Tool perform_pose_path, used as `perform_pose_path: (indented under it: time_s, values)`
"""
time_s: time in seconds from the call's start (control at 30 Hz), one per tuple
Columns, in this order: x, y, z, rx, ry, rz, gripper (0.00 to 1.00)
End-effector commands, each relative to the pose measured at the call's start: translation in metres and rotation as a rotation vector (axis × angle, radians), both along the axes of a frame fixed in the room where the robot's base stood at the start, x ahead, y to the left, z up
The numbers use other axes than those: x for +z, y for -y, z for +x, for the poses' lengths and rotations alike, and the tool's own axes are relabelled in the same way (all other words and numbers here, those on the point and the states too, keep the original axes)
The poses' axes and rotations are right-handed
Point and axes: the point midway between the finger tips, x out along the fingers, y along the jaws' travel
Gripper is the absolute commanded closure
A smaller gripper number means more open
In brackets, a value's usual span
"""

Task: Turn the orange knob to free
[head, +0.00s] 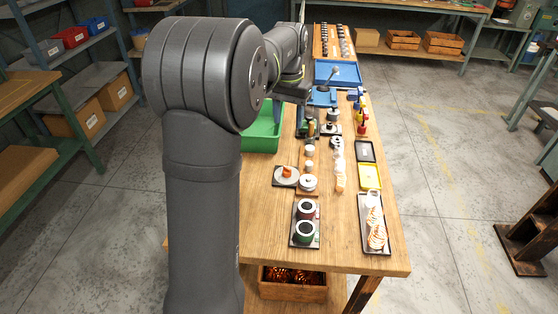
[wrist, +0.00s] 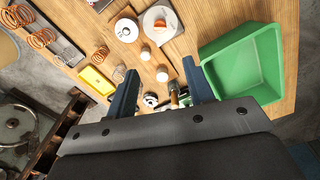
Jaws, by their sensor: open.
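Any markings on the dial are too small to read. My gripper (wrist: 160,67) is open, with nothing held between its two blue-grey fingers. In the head view it is above the table, farther back than the knob and partly hidden by my arm.
A white round lidded piece (head: 308,183) stands close right of the dial, with small white-topped pieces (head: 309,151) behind. A green bin (head: 262,135) is at the left edge. Copper coils (head: 376,238) lie on a tray at right.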

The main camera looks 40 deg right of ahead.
Motion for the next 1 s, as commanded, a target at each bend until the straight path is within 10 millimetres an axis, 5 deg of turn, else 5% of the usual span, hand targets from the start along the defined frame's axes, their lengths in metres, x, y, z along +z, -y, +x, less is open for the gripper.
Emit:
perform_pose_path:
  time_s: [0.2,0.4,0.67,1.0]
  values:
    - [-0.009,0.001,0.005,-0.410,-0.023,-0.006,0.52]
    - [-0.013,0.001,0.007,-0.644,-0.037,-0.013,0.52]
    - [-0.029,0.001,0.007,-0.701,-0.042,-0.015,0.52]
    - [-0.099,0.000,0.003,-0.698,-0.044,-0.012,0.52]
